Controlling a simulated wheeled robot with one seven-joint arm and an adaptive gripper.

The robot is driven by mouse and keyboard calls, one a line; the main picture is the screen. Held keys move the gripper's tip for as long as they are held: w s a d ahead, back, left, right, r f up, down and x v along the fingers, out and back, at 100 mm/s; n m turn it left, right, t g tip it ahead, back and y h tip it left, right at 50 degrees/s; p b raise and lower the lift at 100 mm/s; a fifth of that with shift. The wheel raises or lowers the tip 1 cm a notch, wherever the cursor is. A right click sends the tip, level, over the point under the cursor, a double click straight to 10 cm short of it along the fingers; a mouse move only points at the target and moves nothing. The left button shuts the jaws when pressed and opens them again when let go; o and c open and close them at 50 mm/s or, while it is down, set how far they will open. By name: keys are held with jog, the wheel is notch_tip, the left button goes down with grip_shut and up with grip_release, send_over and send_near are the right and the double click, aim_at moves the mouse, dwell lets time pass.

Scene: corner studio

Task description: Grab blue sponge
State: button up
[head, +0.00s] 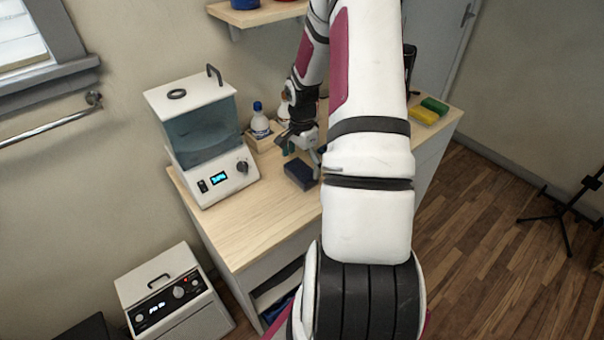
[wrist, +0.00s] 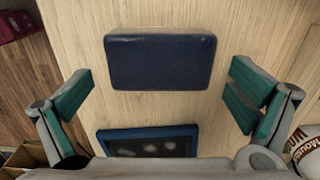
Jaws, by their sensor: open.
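The blue sponge (head: 300,173) is a dark navy block lying flat on the wooden counter (head: 255,225), near the middle of the head view. In the wrist view the sponge (wrist: 160,62) lies crosswise at the upper middle, fully visible. My gripper (wrist: 160,96) is open, with teal finger pads spread wide on either side and nothing between them. In the head view my gripper (head: 303,148) is just behind the sponge and above the counter, partly hidden by my arm.
A white water-bath device (head: 203,140) stands left of the sponge. White bottles (head: 260,121) stand behind it. A blue-framed dark item (wrist: 150,141) lies close to the sponge. Yellow (head: 424,115) and green (head: 435,105) blocks lie at the right end. The front counter is clear.

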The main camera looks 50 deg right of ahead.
aim_at(302, 168)
jog(key=shift+f, duration=1.55)
jog(key=c, duration=0.9)
jog(key=shift+r, duration=0.1)
